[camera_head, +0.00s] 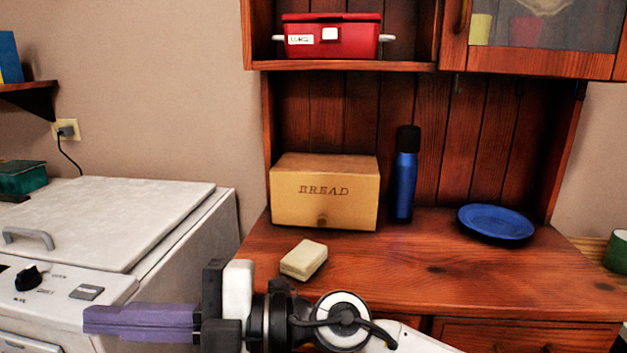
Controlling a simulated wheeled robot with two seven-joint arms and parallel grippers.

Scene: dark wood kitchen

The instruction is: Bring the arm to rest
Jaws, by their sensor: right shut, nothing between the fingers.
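My right arm comes in from the lower right, in front of the wooden cabinet. My right gripper (92,319) points to the left, with its purple fingers together and nothing between them. The fingers show in front of the white appliance's front panel; I cannot tell how far they are from it. My left gripper is not in view.
A pale block (304,259) lies near the front left of the wooden counter (450,275). Behind it stand a bread box (324,205), a blue bottle (404,180) and a blue plate (495,222). A red lunch box (331,40) sits on the shelf. The white appliance (110,215) stands left.

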